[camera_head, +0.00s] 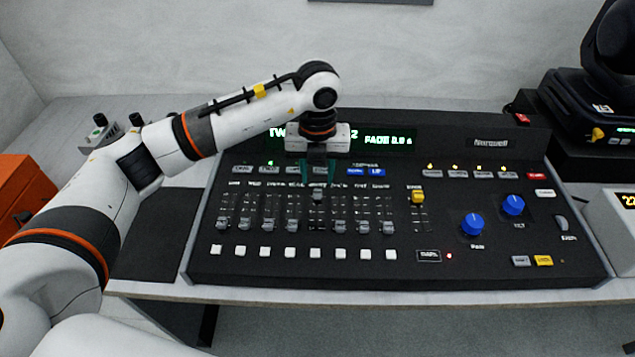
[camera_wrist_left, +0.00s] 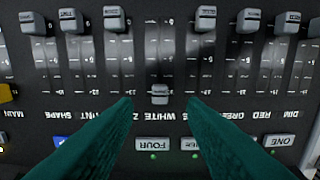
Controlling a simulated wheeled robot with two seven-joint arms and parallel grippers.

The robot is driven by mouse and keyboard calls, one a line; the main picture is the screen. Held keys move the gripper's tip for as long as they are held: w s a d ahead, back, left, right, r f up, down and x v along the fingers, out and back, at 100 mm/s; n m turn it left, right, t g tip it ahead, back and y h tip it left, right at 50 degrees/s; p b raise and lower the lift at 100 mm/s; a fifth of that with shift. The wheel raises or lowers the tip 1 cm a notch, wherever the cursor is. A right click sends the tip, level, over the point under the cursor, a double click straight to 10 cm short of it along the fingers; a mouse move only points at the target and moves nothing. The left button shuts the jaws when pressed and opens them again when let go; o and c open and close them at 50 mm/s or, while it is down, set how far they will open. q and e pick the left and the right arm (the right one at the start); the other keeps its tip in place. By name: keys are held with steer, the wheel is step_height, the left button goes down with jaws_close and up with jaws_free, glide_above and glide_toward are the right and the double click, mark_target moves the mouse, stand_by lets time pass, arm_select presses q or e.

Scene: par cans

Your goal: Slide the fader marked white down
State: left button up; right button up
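The lighting desk (camera_head: 460,215) lies below my left arm. Its white fader (camera_wrist_left: 159,95) has a grey cap near the label end of its slot, and the label "WHITE" shows upside down in the left wrist view. In the head view this cap (camera_head: 318,194) sits higher than the other fader caps in the row. My left gripper (camera_head: 318,178) is open above the fader's upper end. Its teal fingers (camera_wrist_left: 160,103) stand on either side of the white fader's track with clear gaps to the cap. My right gripper is not in view.
Neighbouring fader caps, such as (camera_wrist_left: 114,18) on the tint side and the green fader's cap (camera_wrist_left: 205,18), sit at the far ends of their slots. A yellow-capped main fader (camera_head: 418,197) and blue knobs (camera_head: 472,224) are to the right. White buttons (camera_head: 315,253) line the front.

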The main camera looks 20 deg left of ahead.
mark_target(318, 192)
arm_select(q)
steer(key=shift+w+f, duration=0.1)
steer(key=shift+f, duration=2.4)
jaws_close()
